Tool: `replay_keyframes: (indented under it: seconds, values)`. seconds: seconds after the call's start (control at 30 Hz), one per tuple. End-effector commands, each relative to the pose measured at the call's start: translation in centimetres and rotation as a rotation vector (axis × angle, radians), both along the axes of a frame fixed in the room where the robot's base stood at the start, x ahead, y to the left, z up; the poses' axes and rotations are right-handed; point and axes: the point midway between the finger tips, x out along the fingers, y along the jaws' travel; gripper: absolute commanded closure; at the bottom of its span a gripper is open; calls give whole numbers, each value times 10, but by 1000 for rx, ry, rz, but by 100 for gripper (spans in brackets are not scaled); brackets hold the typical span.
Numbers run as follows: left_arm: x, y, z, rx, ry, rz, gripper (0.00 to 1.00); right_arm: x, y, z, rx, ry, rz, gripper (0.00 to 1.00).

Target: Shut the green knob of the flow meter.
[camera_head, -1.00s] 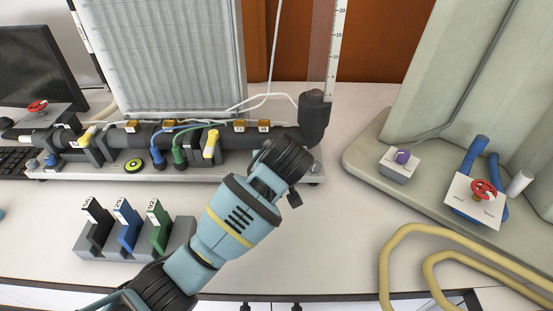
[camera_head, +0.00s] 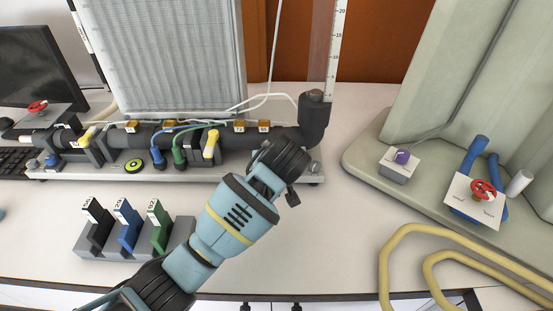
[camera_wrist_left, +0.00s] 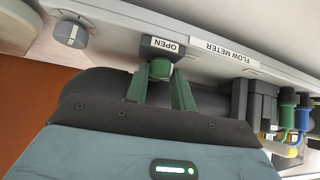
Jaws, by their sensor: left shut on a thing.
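In the left wrist view, the green knob (camera_wrist_left: 160,69) of the flow meter sits below a dark block with an "OPEN" label (camera_wrist_left: 164,45). A "FLOW METER" label (camera_wrist_left: 222,54) is on the pale panel beside it. My left gripper (camera_wrist_left: 161,82) has one finger on each side of the knob and is shut on it. In the head view my left arm reaches to the right end of the flow meter's pipe (camera_head: 255,140); its wrist (camera_head: 270,170) hides the fingers and the knob. My right gripper is not in view.
A grey knob (camera_wrist_left: 71,32) is on the panel in the left wrist view. In the head view a rack (camera_head: 118,250) with numbered black, blue and green pieces stands at front left. Yellow tubing (camera_head: 405,235) and a red-handled valve (camera_head: 484,189) are at right.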

Motion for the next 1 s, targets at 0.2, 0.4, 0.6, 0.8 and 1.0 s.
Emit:
replay_keyframes:
  seconds: [0.2,0.4,0.6,0.8,1.0]
  values:
    - [0,2,0,-1,0,-81,98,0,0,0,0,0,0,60]
    - [0,4,0,-1,0,-231,98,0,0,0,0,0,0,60]
    - [1,6,0,-1,-1,-416,98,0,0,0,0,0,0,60]
    - [2,8,1,0,-2,-594,98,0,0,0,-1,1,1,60]
    - [3,9,1,1,-1,-740,98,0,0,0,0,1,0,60]
